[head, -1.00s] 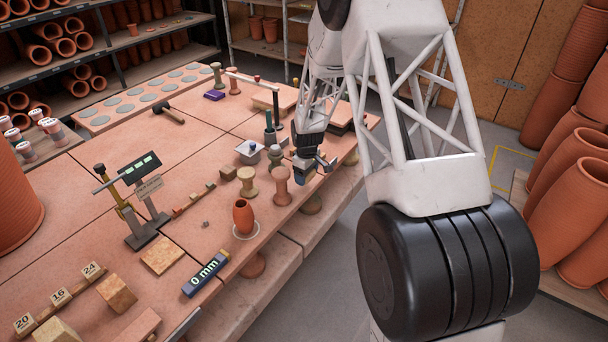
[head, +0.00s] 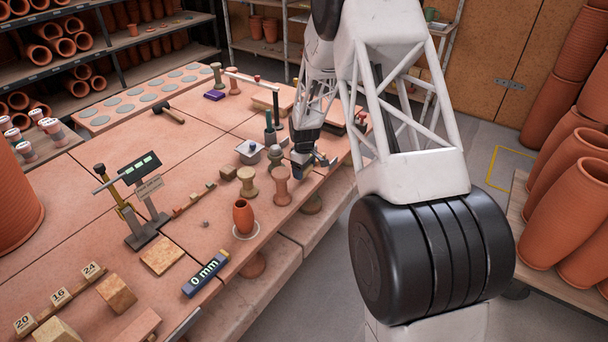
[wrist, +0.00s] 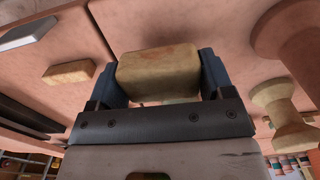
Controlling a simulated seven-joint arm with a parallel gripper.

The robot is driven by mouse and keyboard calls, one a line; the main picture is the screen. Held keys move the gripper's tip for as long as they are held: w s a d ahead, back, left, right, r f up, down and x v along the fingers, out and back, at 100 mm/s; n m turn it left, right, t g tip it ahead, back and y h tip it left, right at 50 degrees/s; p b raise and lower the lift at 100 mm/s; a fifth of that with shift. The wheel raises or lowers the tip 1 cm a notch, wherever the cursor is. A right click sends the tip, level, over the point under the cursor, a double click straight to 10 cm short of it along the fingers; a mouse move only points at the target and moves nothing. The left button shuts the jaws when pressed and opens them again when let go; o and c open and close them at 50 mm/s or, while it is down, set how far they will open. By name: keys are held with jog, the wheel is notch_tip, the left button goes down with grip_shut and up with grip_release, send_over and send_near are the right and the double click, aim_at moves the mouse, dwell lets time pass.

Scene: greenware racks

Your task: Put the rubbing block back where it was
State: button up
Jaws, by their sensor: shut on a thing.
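My gripper (wrist: 160,88) is shut on a tan, worn rectangular block, the rubbing block (wrist: 157,72). The block sits between the two blue fingers in the wrist view. In the head view my gripper (head: 306,166) is near the right edge of the table, just behind and right of a spool-shaped clay stand (head: 282,186). The held block is mostly hidden there by the gripper. I cannot tell from these views whether the block touches the tabletop.
A red-brown pot (head: 243,216) stands nearer. A spool-shaped stand (wrist: 285,112) is close right in the wrist view.

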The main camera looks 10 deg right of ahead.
jog(key=shift+f, duration=1.3)
jog(key=shift+f, duration=0.15)
jog(key=o, duration=0.9)
notch_tip(320, 180, up, 12)
jog(key=shift+r, duration=0.1)
jog(key=shift+r, duration=0.1)
